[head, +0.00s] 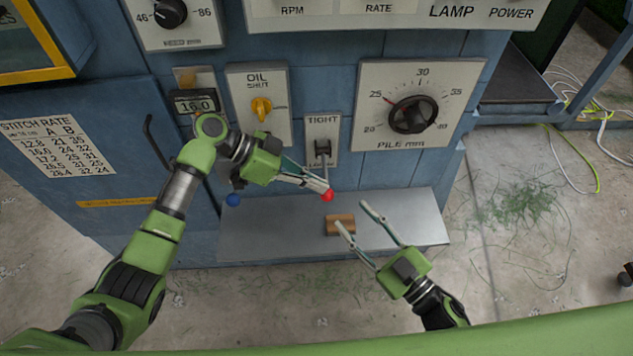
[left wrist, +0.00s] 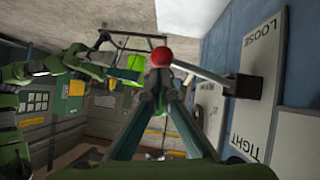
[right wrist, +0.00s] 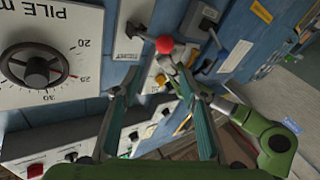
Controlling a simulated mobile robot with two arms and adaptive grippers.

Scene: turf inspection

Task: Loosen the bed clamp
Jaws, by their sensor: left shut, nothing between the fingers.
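The bed clamp lever has a red ball knob (head: 327,196) on a metal rod from a dark pivot block (head: 322,148). Its plate (head: 321,125) reads TIGHT at the top; LOOSE shows in the left wrist view, where the rod sticks out between the two words. My left gripper (head: 325,185) is shut and empty, its tips right by the knob. In the left wrist view the knob (left wrist: 160,56) sits just beyond the closed tips; contact is unclear. My right gripper (head: 352,212) is open and empty, below and right of the knob, which also shows in the right wrist view (right wrist: 164,45).
A brown block (head: 340,226) lies on the grey metal ledge (head: 270,232) under the lever. The pile dial (head: 412,114) is right of the lever, the oil valve plate (head: 258,88) left. Cables lie on the right floor.

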